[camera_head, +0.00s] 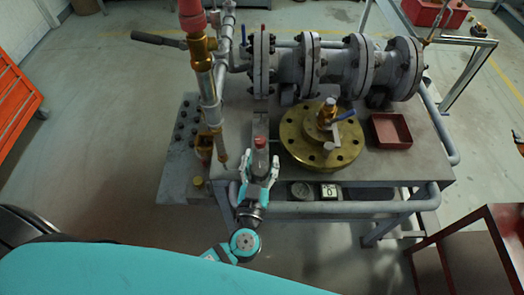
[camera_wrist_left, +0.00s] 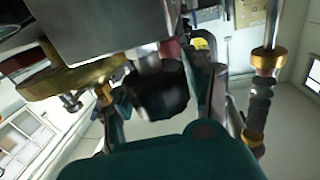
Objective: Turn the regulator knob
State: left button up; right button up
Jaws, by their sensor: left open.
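My left gripper (camera_head: 260,172) is at the front edge of the bench, left of the brass flange, with its fingers apart. A grey part with a red end (camera_head: 261,143), which looks like the regulator, stands between and just beyond the fingertips. In the left wrist view a dark round knob (camera_wrist_left: 162,92) lies between the two fingers of my left gripper (camera_wrist_left: 160,105). I cannot tell whether the fingers touch it. My right gripper is not in view.
A brass flange (camera_head: 293,146) with a blue-handled valve sits right of the gripper. A red tray (camera_head: 390,130) is farther right. A vertical pipe (camera_head: 208,95) rises close on the left. A gauge (camera_head: 301,190) and a counter (camera_head: 329,191) are below the bench edge.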

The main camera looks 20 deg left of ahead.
pick_arm(q)
jog(key=shift+w+a, duration=0.1)
jog(key=shift+w, duration=0.85)
jog(key=shift+c, duration=0.2)
grip_shut()
jog(key=shift+f, duration=0.1)
jog(key=shift+f, duration=0.15)
